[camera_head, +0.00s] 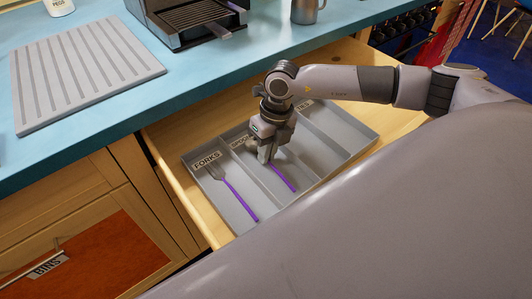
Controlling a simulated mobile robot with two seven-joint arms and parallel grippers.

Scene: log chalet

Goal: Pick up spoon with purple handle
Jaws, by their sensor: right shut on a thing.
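The spoon with the purple handle (283,177) lies in the middle compartment of the grey cutlery tray (326,175), by the label that reads in part "SPOO". My right gripper (266,157) points down into that compartment and is shut on the spoon near the upper end of its handle. The gripper hides part of the spoon, and its bowl shows only partly. I cannot tell whether the spoon is lifted off the tray floor. My left gripper is not in view.
A fork with a purple handle (237,196) lies in the compartment labelled "FORKS". The tray sits in an open wooden drawer (185,136) under a blue counter (105,119). A ribbed grey board (82,72), a coffee machine (190,18) and a metal mug (306,11) stand on the counter.

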